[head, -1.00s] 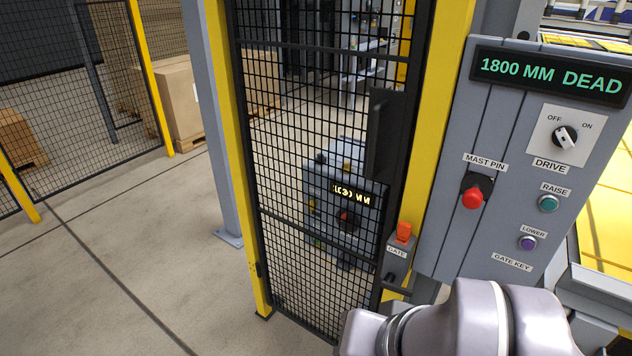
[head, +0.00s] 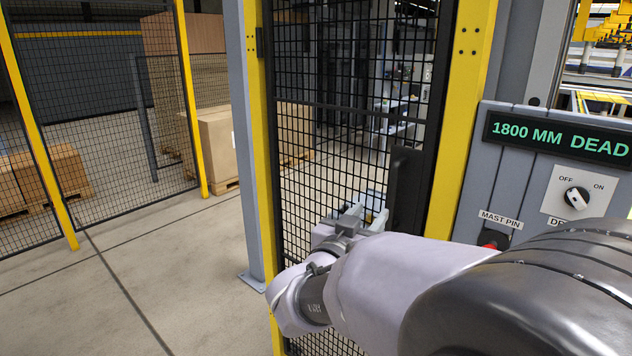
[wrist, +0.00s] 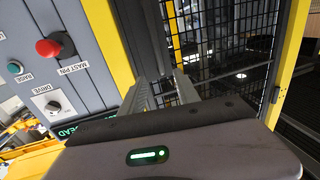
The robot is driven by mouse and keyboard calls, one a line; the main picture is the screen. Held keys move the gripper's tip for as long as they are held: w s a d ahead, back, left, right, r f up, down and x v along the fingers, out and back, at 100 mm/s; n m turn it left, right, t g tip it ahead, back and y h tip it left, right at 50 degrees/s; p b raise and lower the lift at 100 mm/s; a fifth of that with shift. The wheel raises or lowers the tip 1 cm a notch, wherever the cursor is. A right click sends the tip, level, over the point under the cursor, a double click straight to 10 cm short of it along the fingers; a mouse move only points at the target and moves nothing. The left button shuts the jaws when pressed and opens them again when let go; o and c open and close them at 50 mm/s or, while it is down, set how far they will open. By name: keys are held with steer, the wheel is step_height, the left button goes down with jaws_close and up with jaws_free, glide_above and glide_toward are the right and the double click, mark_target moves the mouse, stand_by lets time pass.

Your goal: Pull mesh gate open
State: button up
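The mesh gate (head: 335,130) is a black wire grid in a dark frame between yellow posts, and it looks closed. Its dark upright handle (head: 405,185) is on the gate's right side. My gripper (head: 366,212) is in front of the mesh, just left of the handle's lower part in the head view. Its two fingers are apart with nothing visible held. In the wrist view the fingers (wrist: 164,80) point toward the gate's dark frame, with mesh (wrist: 225,40) to the right. I cannot tell whether a finger touches the handle. My arm hides the lower gate and latch area.
The grey control panel (head: 530,190) with an "1800 MM DEAD" display, a drive switch (head: 577,197) and a red mast pin knob (wrist: 55,46) stands close to the right. A grey column (head: 245,150) stands left of the gate. Open floor (head: 150,290) lies to the left.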

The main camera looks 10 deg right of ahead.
mark_target(393, 185)
steer(key=b+x, duration=0.2)
steer(key=x, duration=1.5)
steer(key=shift+w+d, duration=0.15)
steer(key=shift+d, duration=0.05)
steer(key=shift+c, duration=0.2)
jaws_close()
